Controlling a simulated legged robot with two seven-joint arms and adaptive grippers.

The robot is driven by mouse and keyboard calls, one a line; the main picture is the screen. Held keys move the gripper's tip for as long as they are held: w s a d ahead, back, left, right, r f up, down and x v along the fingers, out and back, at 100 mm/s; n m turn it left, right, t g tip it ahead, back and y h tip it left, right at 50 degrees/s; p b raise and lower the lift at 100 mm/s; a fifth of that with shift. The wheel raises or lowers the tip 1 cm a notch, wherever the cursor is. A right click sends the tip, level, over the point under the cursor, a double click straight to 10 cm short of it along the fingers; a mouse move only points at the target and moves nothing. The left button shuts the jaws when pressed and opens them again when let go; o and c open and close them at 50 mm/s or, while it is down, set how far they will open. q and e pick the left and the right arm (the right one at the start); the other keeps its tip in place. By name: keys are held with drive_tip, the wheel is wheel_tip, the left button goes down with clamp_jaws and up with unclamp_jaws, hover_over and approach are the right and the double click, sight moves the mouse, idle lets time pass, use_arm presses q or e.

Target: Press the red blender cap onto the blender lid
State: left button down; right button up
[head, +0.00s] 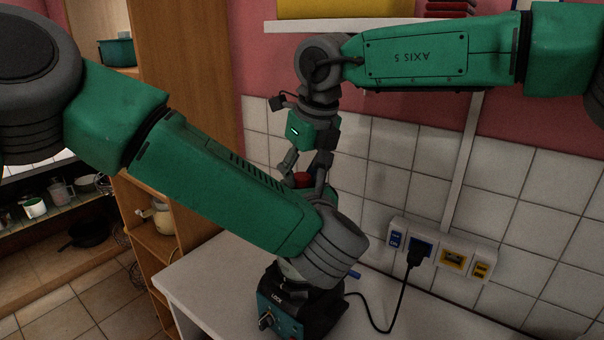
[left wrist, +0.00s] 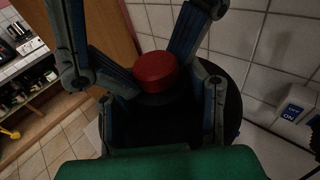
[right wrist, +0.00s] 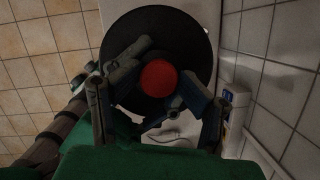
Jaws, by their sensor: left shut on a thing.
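The red blender cap (head: 302,180) is a short round disc; it also shows in the left wrist view (left wrist: 155,70) and the right wrist view (right wrist: 158,78). My left gripper (left wrist: 157,80) is shut on the cap, with its fingers at the cap's sides; my forearm hides it in the head view. My right gripper (head: 305,175) points down from above, its fingers spread on either side of the cap. The black round blender lid (right wrist: 150,20) is beneath the cap in the right wrist view. I cannot tell whether cap and lid touch.
The blender base (head: 285,305) stands on the white counter (head: 220,285), partly behind my left forearm. A black cord runs to a plug in the wall socket strip (head: 440,252). A tiled wall is close behind. A wooden shelf (head: 195,80) stands at the left.

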use_arm(q)
drive_tip(key=shift+w+r, duration=0.1)
drive_tip(key=shift+r, duration=0.1)
use_arm(e)
drive_tip(key=shift+s+a+f, duration=0.1)
drive_tip(key=shift+s+f, duration=0.15)
use_arm(q)
drive_tip(key=shift+f, duration=0.1)
use_arm(e)
drive_tip(key=v, duration=0.3)
drive_tip(key=shift+w+r, duration=0.15)
drive_tip(key=shift+r, duration=0.25)
drive_tip(key=shift+d+r, duration=0.25)
drive_tip(key=shift+r, duration=0.05)
use_arm(q)
drive_tip(key=shift+f, duration=0.1)
use_arm(e)
drive_tip(key=c, duration=0.6)
drive_tip(key=shift+o, duration=0.2)
drive_tip(key=shift+f, duration=0.1)
drive_tip(key=shift+x, duration=1.05)
